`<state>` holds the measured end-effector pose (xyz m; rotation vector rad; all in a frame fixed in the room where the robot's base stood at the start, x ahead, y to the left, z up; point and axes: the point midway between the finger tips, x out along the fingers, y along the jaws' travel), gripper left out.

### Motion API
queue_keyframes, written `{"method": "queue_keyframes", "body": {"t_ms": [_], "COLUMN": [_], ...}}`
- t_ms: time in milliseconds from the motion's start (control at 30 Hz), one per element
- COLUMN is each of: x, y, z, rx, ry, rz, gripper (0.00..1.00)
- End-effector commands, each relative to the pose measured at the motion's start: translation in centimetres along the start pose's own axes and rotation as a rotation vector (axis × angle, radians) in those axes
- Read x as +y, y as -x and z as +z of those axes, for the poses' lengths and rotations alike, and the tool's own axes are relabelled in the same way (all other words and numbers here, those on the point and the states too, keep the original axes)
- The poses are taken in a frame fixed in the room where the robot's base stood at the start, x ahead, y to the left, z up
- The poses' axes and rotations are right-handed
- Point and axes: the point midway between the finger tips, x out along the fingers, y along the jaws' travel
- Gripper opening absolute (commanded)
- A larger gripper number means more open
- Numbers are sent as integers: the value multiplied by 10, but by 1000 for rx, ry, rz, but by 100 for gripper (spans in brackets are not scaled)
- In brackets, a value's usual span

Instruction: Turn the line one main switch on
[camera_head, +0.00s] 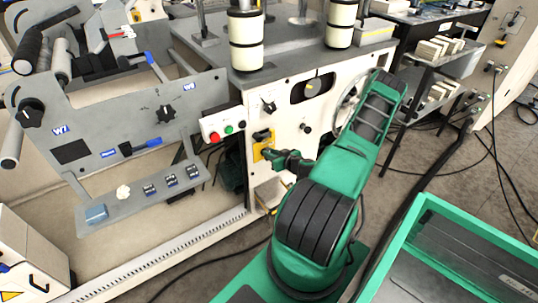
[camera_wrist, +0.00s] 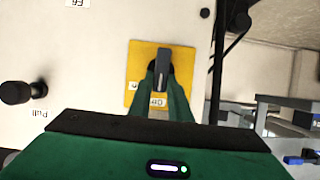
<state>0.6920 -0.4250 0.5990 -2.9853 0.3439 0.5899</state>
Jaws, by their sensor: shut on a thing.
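The main switch is a dark handle (camera_wrist: 163,58) on a yellow plate (camera_wrist: 135,62) fixed to a pale panel. The handle points up and down in the wrist view, where small upside-down labels on the plate are partly hidden by my fingers. My gripper (camera_wrist: 163,84) is shut on the handle, with one green finger on each side. In the head view my gripper (camera_head: 269,154) reaches the yellow plate (camera_head: 257,156) from the right and hides part of the switch.
A black knob (camera_wrist: 15,93) sticks out beside the plate, near an upside-down "pull" label. A red and green button box (camera_head: 221,130) is mounted left of the switch. A grey shelf (camera_head: 125,208) juts out at lower left. Cables (camera_wrist: 229,50) hang right of the panel.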

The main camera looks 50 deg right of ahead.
Motion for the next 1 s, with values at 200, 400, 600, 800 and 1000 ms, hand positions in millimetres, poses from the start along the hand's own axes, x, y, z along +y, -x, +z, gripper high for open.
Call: {"method": "queue_keyframes", "body": {"t_ms": [200, 400, 600, 800, 1000], "x": [4, 8, 12, 15, 18], "y": [-3, -4, -5, -6, -7], "z": [-3, -2, -1, 1, 4], "rx": [6, 7, 8, 9, 9], "ry": [-97, -254, -431, -608, -784], "rz": [-43, -109, -182, -257, -330], "gripper": [0, 0, 0, 0, 0]}}
